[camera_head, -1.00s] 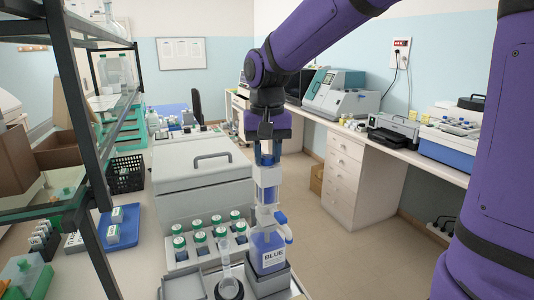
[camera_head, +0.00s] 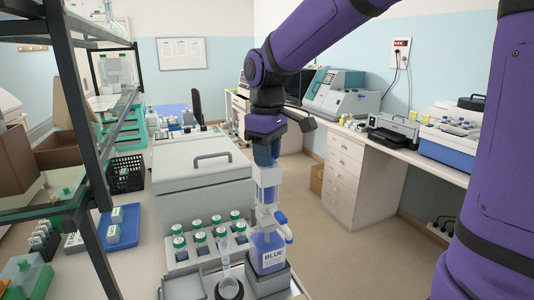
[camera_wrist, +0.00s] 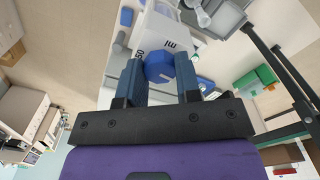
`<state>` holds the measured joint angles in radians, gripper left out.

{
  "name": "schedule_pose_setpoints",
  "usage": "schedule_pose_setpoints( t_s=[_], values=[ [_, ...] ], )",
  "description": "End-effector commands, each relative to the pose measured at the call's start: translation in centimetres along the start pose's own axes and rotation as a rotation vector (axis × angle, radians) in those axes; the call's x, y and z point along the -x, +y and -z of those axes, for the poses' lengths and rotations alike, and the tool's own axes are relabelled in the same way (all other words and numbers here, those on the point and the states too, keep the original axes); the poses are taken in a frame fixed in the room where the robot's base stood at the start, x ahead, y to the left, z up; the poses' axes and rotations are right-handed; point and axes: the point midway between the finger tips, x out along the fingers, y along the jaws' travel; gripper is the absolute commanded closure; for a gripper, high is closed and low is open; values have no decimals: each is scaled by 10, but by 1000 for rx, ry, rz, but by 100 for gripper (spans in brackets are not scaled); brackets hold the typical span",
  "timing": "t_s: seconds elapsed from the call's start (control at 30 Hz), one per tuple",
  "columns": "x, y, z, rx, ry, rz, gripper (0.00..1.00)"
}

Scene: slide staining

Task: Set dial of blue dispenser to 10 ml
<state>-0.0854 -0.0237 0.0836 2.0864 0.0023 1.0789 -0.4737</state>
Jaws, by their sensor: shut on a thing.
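The blue dispenser is a bottle labelled BLUE (camera_head: 268,256) with a clear and white pump column on top, standing upright in a grey holder. Its blue dial (camera_wrist: 158,66) shows in the wrist view on a white top face printed with "50" and "ml". The rest of the scale is hidden or unreadable, so I cannot tell the setting. My gripper (camera_head: 267,160) points down over the dispenser's top. In the wrist view its two blue fingers (camera_wrist: 160,72) are shut on the dial, one on each side.
A clear measuring cylinder (camera_head: 225,267) stands in front, left of the bottle. A rack (camera_head: 183,256) of several green-capped bottles is behind it, then a large grey lidded box (camera_head: 200,185). A dark shelf frame (camera_head: 82,130) stands at the left. Floor is open to the right.

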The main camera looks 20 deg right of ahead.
Motion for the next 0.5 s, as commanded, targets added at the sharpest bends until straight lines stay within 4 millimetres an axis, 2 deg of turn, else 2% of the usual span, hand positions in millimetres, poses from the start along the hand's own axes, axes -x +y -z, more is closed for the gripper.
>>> schedule_pose_setpoints(
  t_s=[0.2, 0.5],
  values=[
    [0, 0, 0, 106, 1, -1, 92],
    [0, 0, 0, 166, 1, -1, 92]
  ],
)
